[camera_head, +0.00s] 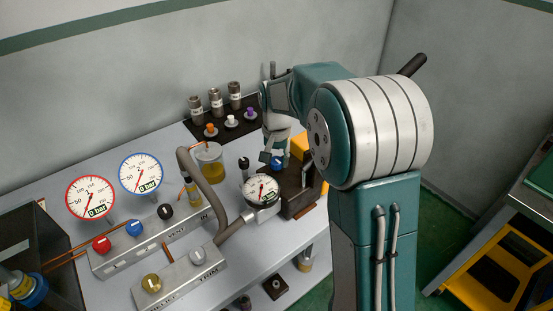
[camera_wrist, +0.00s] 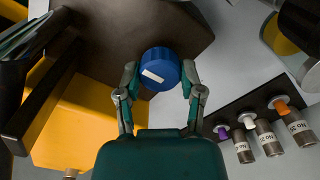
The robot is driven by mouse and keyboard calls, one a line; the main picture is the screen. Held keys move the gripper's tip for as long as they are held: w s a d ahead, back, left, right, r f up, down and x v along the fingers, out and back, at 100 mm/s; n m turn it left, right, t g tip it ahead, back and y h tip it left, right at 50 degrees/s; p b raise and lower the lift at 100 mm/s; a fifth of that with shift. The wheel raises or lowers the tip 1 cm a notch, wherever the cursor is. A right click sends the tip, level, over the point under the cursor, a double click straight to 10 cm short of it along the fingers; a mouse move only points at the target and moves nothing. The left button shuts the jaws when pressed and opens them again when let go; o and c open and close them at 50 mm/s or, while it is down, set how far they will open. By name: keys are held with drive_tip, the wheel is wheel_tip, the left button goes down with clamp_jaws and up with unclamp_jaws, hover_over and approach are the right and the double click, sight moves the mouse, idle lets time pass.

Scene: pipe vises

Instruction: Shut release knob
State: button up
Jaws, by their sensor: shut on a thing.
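A round blue knob (camera_wrist: 160,60) with a white bar mark on its face sits on a dark brown block (camera_wrist: 105,45) in the wrist view. I take it to be the release knob, though no label on it is legible. My gripper (camera_wrist: 160,75) is shut on it, one finger on each side. In the head view my gripper (camera_head: 274,156) points down at the block (camera_head: 299,201), and the blue knob (camera_head: 278,163) shows partly between the fingers. The mark lies slightly aslant in the wrist view.
A pressure gauge (camera_head: 261,191) stands close left of the block. A yellow part (camera_head: 301,146) lies right behind the gripper. A dark mat (camera_head: 222,124) with several labelled cylinders and small knobs is behind. Manifolds with red, blue and black knobs (camera_head: 165,211) fill the bench's left.

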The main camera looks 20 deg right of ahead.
sight(275, 160)
drive_tip(key=shift+s+f, duration=0.1)
drive_tip(key=shift+f, duration=0.1)
drive_tip(key=o, duration=1.2)
drive_tip(key=shift+a, duration=0.1)
drive_tip(key=shift+c, duration=0.2)
drive_tip(key=shift+r, duration=0.1)
drive_tip(key=shift+r, duration=0.15)
wheel_tip(275, 160, up, 12)
drive_tip(key=shift+f, duration=0.2)
drive_tip(key=shift+a, duration=0.1)
